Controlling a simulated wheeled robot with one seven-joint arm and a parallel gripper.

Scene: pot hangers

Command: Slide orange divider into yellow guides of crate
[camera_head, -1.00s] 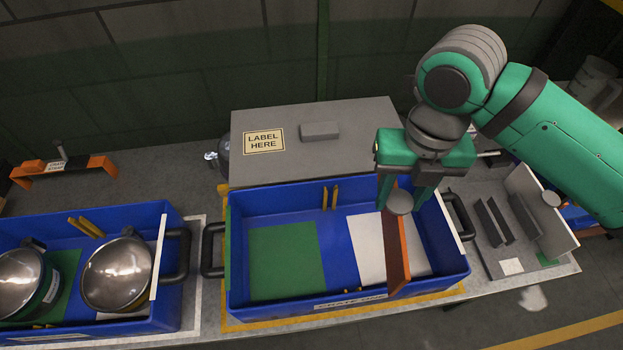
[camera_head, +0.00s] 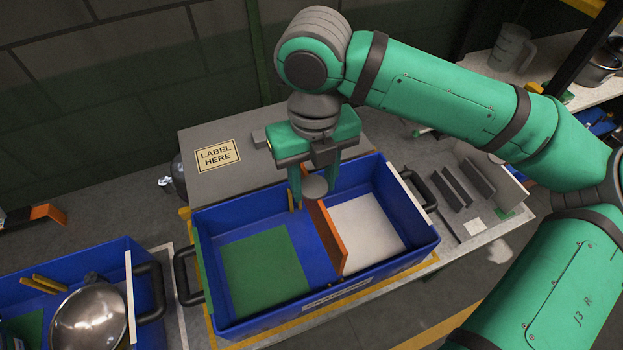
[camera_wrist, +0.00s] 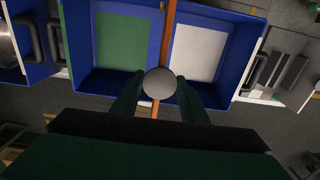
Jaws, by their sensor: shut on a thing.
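My gripper (camera_head: 314,184) is shut on the orange divider (camera_head: 329,240), near the grey round disc (camera_head: 315,187) at its top. The divider stands upright over the middle of the blue crate (camera_head: 415,248), running front to back between the green mat (camera_head: 262,270) and the white sheet (camera_head: 367,233). In the wrist view the divider (camera_wrist: 169,30) shows as a thin orange strip beyond the disc (camera_wrist: 160,83).
A grey box with a label (camera_head: 217,155) stands behind the crate. A second blue crate with a metal pot (camera_head: 88,318) is at the left. A grey rack with upright slats (camera_head: 458,188) is at the right. The crate has black side handles (camera_head: 187,275).

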